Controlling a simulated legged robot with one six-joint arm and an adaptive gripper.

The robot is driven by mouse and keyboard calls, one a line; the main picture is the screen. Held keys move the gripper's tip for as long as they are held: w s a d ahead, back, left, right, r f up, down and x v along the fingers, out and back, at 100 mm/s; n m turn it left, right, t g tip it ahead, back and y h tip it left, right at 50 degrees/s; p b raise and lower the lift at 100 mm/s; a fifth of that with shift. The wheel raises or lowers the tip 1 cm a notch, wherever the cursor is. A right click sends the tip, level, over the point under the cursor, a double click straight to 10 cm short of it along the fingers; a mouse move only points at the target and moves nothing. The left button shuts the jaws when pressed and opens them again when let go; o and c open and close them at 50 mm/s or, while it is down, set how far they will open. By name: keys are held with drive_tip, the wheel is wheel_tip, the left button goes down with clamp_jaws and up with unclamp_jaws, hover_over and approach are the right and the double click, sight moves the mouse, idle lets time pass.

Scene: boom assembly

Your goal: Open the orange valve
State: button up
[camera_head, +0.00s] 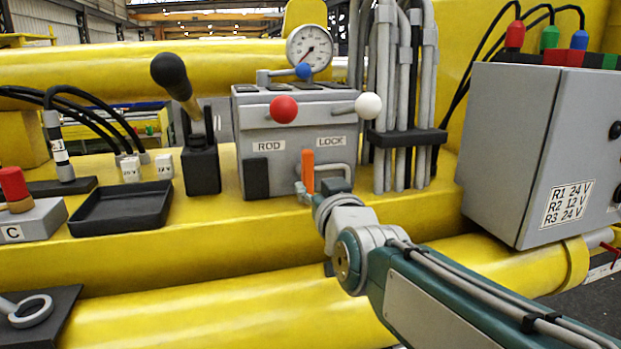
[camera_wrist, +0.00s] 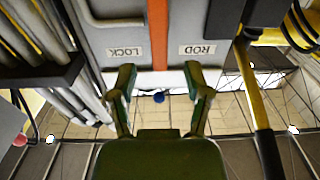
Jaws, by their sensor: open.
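The orange valve handle (camera_head: 308,170) stands upright on the front of the grey control box (camera_head: 290,140), between the ROD and LOCK labels. In the wrist view, the handle (camera_wrist: 158,35) is a vertical orange strip in line with the gap between my fingers. My gripper (camera_wrist: 160,68) is open, with one finger on each side of that line. It does not grip the handle, and I cannot tell how far the handle reaches between the fingertips. In the head view, my gripper's wrist is just below and right of the handle, and the fingers are mostly hidden.
Red (camera_head: 283,109), white (camera_head: 368,105) and blue (camera_head: 304,71) ball knobs surround the box top. A black-knobbed lever (camera_head: 172,75) stands left. Grey pipes (camera_head: 384,90) and a grey cabinet (camera_head: 520,150) are right. A black tray (camera_head: 121,208) lies left.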

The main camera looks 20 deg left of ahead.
drive_tip(key=v, duration=0.4)
drive_tip(key=shift+s+d, duration=0.2)
drive_tip(key=shift+s, duration=0.15)
drive_tip(key=s+d+f+m+g+h, duration=0.1)
drive_tip(key=s+d+f+g+h, duration=0.1)
drive_tip(key=d+f, duration=0.4)
drive_tip(key=s+d+f+m+g+h, duration=0.1)
drive_tip(key=s+d+f+g+h, duration=0.2)
drive_tip(key=d, duration=0.5)
drive_tip(key=s+d+f+m+g+h, duration=0.4)
drive_tip(key=s+d+f, duration=0.8)
drive_tip(key=f, duration=0.1)
drive_tip(key=shift+g, duration=0.4)
